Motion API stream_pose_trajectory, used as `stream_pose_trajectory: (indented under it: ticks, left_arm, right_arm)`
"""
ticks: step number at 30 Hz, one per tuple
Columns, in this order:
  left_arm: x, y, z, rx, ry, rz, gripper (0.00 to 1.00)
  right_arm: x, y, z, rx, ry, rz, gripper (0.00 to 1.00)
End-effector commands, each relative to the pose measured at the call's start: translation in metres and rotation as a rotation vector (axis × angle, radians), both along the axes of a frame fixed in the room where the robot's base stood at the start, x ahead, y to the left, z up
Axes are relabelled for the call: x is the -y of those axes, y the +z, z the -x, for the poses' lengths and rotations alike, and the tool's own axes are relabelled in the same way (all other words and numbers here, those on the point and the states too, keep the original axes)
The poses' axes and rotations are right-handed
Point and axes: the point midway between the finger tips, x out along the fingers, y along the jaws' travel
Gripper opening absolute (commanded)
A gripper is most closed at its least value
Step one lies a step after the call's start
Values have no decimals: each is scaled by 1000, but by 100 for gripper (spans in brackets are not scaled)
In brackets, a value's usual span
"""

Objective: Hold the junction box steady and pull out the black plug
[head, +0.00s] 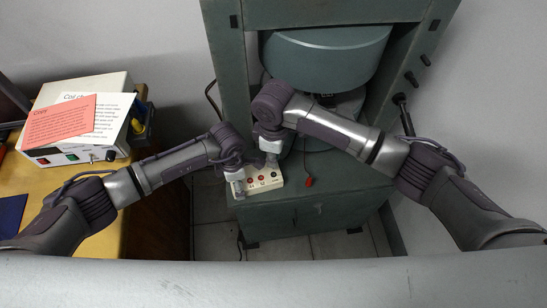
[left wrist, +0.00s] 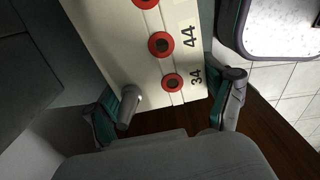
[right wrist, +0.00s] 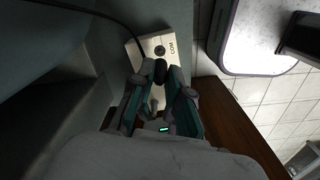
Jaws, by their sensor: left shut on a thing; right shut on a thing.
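The cream junction box (head: 264,186) sits on the front ledge of the green-grey machine. Its red-ringed sockets and the labels 44 and 34 show on the box in the left wrist view (left wrist: 150,65). My left gripper (head: 236,184) is shut on the left end of the box, one finger on each side. My right gripper (head: 270,155) is shut on the black plug (right wrist: 160,70), above the box's right end. I cannot tell whether the plug's tip touches the box.
A red plug (head: 309,182) lies on the ledge (head: 335,182) right of the box. A black cable (right wrist: 95,12) runs in from the upper left in the right wrist view. A wooden desk (head: 25,180) with a power supply (head: 75,152) stands at the left.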

Motion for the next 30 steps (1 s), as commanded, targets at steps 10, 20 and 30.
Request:
stream_pose_trajectory:
  ticks: [10, 20, 30]
  left_arm:
    - [1, 1, 0, 1, 0, 2, 34]
    - [1, 1, 0, 1, 0, 2, 34]
    - [1, 1, 0, 1, 0, 1, 100]
  right_arm:
    - [0, 15, -1, 2, -1, 1, 0]
    - [0, 22, 0, 1, -1, 0, 0]
    - [0, 22, 0, 1, -1, 0, 0]
